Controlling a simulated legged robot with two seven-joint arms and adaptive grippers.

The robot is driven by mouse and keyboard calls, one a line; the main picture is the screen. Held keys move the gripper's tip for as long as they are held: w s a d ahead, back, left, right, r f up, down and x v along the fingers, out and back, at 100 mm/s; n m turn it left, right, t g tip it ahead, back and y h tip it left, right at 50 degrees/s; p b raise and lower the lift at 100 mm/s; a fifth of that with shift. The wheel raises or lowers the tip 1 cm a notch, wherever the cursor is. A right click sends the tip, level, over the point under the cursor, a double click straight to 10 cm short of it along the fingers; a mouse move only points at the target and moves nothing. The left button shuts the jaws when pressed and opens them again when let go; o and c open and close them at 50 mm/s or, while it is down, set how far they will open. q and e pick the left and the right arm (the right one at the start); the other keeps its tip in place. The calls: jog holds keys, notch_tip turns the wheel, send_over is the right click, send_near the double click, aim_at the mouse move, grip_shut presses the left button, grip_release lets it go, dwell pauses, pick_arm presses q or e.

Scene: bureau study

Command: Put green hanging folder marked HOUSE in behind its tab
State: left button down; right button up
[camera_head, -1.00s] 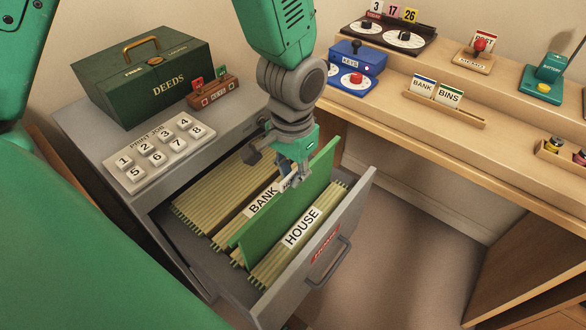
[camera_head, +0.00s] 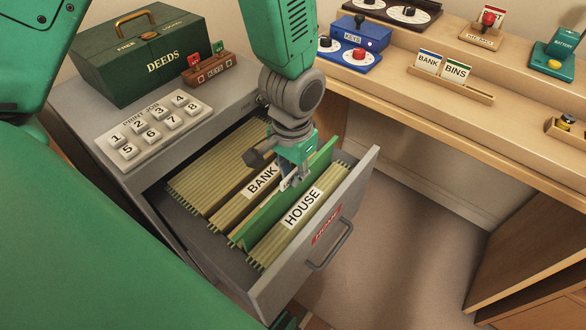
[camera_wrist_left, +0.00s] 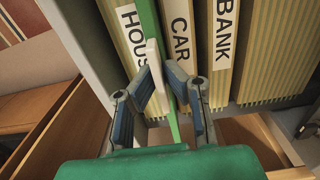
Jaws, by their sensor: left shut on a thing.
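My left gripper (camera_head: 292,178) is shut on the top edge of the green hanging folder (camera_head: 264,222). The folder stands upright and low in the open drawer, between the HOUSE tab (camera_head: 303,207) and the BANK tab (camera_head: 262,181). In the left wrist view the green folder (camera_wrist_left: 148,20) runs between the fingers (camera_wrist_left: 168,82), with the HOUSE tab (camera_wrist_left: 131,36) on its left and a CAR tab (camera_wrist_left: 181,40) on its right. A white piece shows at the folder's edge by the fingertips. The folder's lower part is hidden among the files. My right gripper is not seen.
The drawer front (camera_head: 318,235) has a red label and a handle. On the cabinet top are a number-key panel (camera_head: 152,132), a green DEEDS box (camera_head: 145,58) and a small brown holder (camera_head: 208,74). A wooden desk (camera_head: 420,105) with several devices stands at the right.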

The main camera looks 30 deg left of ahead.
aim_at(292, 194)
pick_arm(q)
jog(key=shift+f+b, duration=1.1)
jog(key=shift+f, duration=1.45)
jog(key=shift+f+b, duration=0.45)
jog(key=shift+f, duration=0.5)
jog(key=c, duration=1.6)
grip_release()
notch_tip(292, 194, up, 12)
